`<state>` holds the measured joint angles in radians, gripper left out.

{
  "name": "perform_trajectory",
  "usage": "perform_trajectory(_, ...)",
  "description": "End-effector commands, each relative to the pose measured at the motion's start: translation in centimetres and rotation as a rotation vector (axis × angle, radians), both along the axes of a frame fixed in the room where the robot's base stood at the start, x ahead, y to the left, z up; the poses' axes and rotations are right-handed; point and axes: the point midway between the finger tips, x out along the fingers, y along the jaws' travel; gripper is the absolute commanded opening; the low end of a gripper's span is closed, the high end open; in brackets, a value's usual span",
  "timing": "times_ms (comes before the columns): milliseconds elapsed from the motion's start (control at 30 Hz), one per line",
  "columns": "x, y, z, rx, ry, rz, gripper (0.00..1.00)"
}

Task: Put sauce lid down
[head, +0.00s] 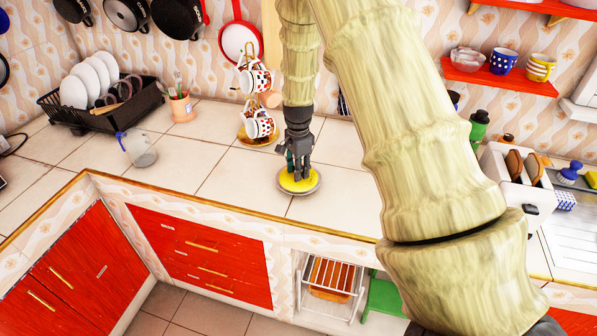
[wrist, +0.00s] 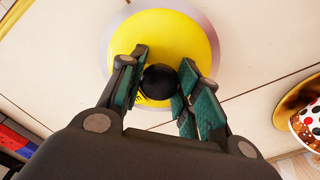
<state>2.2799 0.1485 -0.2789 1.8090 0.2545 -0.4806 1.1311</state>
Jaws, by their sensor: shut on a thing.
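The sauce lid (head: 299,184) is a round yellow disc with a grey rim and a black knob. It is at the white tiled counter near its front edge in the head view, looking flat and level; whether it touches the tiles is hard to tell. In the wrist view the lid (wrist: 193,40) fills the top middle, with its black knob (wrist: 160,82) between the fingers. My gripper (head: 297,170) points down over the lid. In the wrist view my gripper (wrist: 158,85) is shut on the knob, its green-padded fingers on both sides.
A mug stand with patterned mugs (head: 259,122) stands behind and left of the lid. A glass jar (head: 138,150), a cup of utensils (head: 181,106) and a black dish rack (head: 105,105) are farther left. A toaster (head: 518,175) stands right. Counter tiles left of the lid are clear.

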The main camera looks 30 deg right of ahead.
Motion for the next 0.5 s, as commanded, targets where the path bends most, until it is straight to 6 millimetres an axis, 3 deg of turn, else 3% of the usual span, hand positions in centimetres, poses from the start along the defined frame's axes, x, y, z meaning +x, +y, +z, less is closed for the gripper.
perform_trajectory(200, 0.0, 0.0, -1.8, 0.001, 0.000, -0.001, 0.01)
perform_trajectory(500, 0.0, 0.0, -2.2, 0.000, -0.001, -0.001, 0.01)
